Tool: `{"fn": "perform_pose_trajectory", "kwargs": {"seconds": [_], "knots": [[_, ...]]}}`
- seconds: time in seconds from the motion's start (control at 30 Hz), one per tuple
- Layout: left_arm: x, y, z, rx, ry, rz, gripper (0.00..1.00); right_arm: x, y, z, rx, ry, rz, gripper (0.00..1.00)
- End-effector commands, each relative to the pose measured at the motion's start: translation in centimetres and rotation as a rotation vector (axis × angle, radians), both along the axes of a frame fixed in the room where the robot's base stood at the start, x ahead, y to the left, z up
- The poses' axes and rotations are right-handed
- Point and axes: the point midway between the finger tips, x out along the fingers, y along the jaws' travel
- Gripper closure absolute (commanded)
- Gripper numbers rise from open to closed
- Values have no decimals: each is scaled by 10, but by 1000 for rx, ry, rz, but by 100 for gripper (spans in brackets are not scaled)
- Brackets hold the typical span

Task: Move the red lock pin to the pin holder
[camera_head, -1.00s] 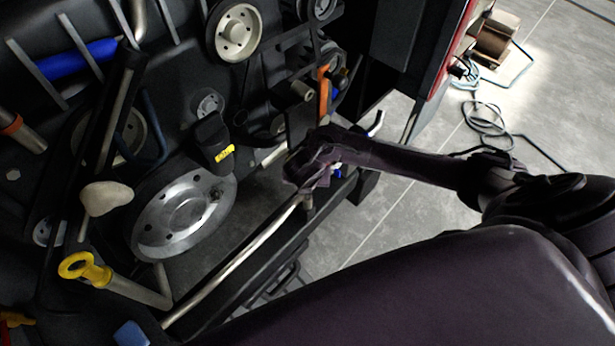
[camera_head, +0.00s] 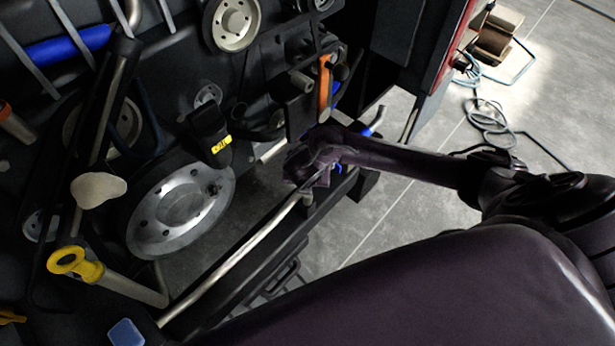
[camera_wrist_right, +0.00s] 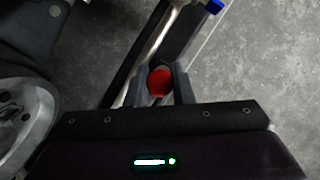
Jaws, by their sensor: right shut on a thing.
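My right gripper (camera_head: 300,172) reaches in from the right in the head view, beside the engine's lower edge. In the right wrist view its two fingers (camera_wrist_right: 158,88) are shut on the red lock pin (camera_wrist_right: 159,82). Only the pin's round red end shows there, between the fingers. The pin is hidden in the head view behind the dark gripper and wrist. I cannot tell which part is the pin holder. My left gripper is not in view.
A silver disc (camera_head: 181,211), a yellow ring handle (camera_head: 77,263) and a long metal rail (camera_head: 235,262) lie left of and below the gripper. An orange part (camera_head: 324,86) and a blue-tipped tube (camera_head: 377,121) are close above it. Open grey floor (camera_head: 400,190) lies to the right.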

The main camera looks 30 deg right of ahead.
Motion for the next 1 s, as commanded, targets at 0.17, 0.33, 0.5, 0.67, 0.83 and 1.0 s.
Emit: {"fn": "perform_pose_trajectory", "kwargs": {"seconds": [0.17, 0.33, 0.5, 0.67, 0.83, 1.0], "knots": [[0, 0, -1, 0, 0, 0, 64, 0, 0, -1, 0, 0, 0, 100], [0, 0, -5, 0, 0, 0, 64, 0, 0, -6, 0, 0, 0, 100], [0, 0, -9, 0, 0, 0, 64, 0, 0, -10, 0, 0, 0, 100], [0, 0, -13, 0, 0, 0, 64, 0, 0, -14, 0, 0, 0, 100], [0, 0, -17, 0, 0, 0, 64, 0, 0, -18, 0, 0, 0, 100], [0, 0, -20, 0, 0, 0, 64, 0, 0, -22, 0, 0, 0, 100]]}}
